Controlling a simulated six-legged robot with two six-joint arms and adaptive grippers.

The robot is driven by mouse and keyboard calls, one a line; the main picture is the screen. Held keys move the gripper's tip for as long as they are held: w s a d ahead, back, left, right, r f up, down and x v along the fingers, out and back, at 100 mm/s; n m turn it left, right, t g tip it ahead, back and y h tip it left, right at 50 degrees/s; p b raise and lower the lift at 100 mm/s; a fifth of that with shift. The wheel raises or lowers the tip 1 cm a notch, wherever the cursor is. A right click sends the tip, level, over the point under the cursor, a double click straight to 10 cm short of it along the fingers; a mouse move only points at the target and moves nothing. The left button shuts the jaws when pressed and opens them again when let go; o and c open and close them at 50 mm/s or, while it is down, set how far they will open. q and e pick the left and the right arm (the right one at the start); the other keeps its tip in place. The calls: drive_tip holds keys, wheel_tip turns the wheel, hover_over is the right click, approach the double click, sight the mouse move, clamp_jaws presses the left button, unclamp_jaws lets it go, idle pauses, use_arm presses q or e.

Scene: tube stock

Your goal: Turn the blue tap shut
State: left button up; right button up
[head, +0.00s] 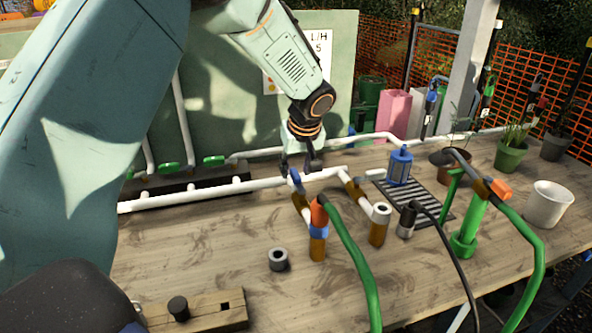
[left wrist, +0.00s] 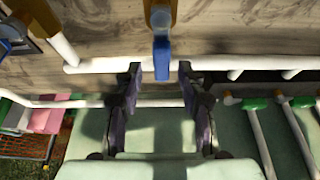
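The blue tap (head: 296,181) is a lever where a short brown-and-white branch meets the long white pipe (head: 175,203) on the bench. In the left wrist view the blue tap (left wrist: 161,50) lies in line with the brown branch and reaches across the white pipe (left wrist: 100,66). My left gripper (head: 301,169) points down at the tap from above. It is open in the left wrist view (left wrist: 160,70), with one dark finger on each side of the lever's end and gaps between. My right gripper is not in view.
An orange-and-blue hose fitting (head: 319,212) with a green hose stands close in front of the tap. A second brown branch (head: 379,225) is to its right. Green-handled valves (head: 214,161) sit behind left. A grey ring (head: 278,260) lies on open bench (head: 200,255).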

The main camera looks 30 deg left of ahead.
use_arm(q)
drive_tip(key=shift+a+f, duration=0.1)
drive_tip(key=shift+f, duration=0.25)
drive_tip(key=shift+s+r, duration=0.1)
drive_tip(key=shift+s, duration=0.1)
drive_tip(key=shift+w, duration=0.25)
drive_tip(key=c, duration=0.5)
drive_tip(key=shift+s, duration=0.1)
clamp_jaws()
